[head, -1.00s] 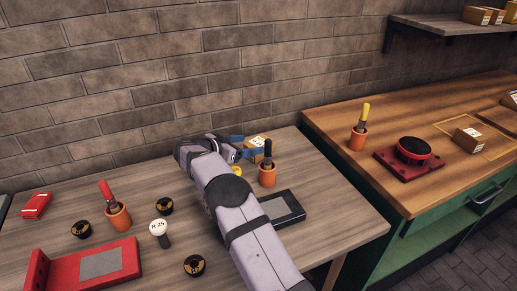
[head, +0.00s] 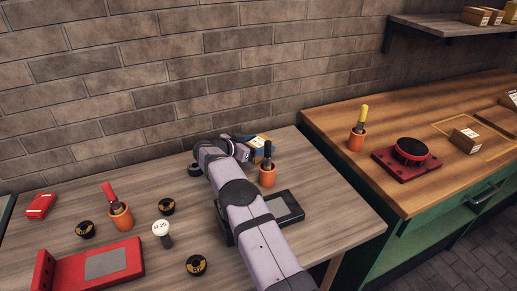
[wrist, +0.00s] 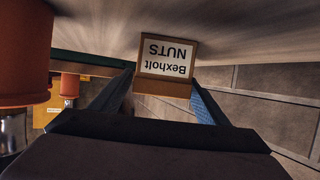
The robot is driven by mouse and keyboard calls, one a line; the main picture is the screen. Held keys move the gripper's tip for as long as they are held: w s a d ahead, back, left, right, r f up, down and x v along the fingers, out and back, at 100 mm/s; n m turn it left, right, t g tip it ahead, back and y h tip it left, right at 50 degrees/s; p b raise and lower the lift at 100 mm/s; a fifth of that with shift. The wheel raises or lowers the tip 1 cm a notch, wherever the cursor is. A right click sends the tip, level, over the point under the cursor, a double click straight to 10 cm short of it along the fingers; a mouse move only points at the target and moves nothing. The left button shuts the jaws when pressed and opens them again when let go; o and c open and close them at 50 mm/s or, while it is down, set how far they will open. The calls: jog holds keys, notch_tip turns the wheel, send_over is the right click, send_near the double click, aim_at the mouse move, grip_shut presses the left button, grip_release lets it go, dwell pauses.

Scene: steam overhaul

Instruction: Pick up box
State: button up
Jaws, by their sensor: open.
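A small cardboard box (head: 259,139) stands at the back of the grey wooden bench, partly hidden behind my gripper (head: 256,146) in the head view. In the wrist view the box (wrist: 165,66) shows a white label reading "Bexholt NUTS", upside down in the picture. My gripper (wrist: 163,88) is open, with one finger on each side of the box's near end. I cannot tell whether either finger touches it.
An orange pot (head: 267,178) with a dark-handled tool stands close to my gripper; a large orange pot (wrist: 22,45) fills the wrist view's left edge. A black tray (head: 283,207) lies nearer. The brick wall (head: 160,90) rises behind the bench.

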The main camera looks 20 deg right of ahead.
aim_at(258, 142)
jog(key=c, duration=1.4)
jog(key=shift+r, duration=0.1)
notch_tip(258, 142, up, 10)
jog(key=shift+b, duration=0.9)
